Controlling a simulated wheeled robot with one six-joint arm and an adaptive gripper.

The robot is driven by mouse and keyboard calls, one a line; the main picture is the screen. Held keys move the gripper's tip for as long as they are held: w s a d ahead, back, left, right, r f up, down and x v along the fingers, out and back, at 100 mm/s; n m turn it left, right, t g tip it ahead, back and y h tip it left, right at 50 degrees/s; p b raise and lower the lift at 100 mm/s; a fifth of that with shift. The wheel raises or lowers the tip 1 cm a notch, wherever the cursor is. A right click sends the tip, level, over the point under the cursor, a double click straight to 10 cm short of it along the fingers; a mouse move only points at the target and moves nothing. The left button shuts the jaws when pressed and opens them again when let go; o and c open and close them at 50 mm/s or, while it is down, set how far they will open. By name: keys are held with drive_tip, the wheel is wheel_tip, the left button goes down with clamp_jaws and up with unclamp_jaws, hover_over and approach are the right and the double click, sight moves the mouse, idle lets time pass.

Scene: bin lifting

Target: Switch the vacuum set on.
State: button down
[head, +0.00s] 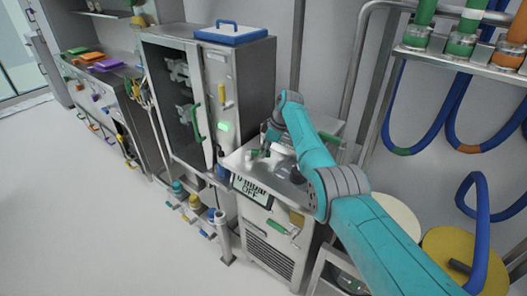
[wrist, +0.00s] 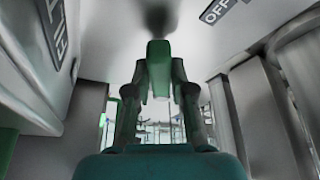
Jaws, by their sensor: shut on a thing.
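The vacuum set (head: 270,235) is a grey cabinet right of centre in the head view. Its front display (head: 250,189) reads "0 mbar" and "OFF". My teal arm reaches over its top, and my gripper (head: 266,142) is at the top's far left part. In the wrist view my gripper (wrist: 158,88) is shut on a green handle (wrist: 158,60), which sits between the two fingers. The handle's mounting is dark and blurred. In the head view my arm hides most of the handle.
A glass-fronted cabinet (head: 180,90) with a blue lid (head: 232,33) on top stands left of the vacuum set. Blue hoses (head: 470,125) hang on the right wall. The floor (head: 90,220) at left is clear.

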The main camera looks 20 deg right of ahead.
idle(0.5)
drive_tip(key=c, duration=1)
unclamp_jaws()
drive_tip(key=shift+d, duration=0.1)
drive_tip(key=v, duration=1.2)
drive_tip(key=shift+w, duration=0.1)
drive_tip(key=shift+c, duration=0.3)
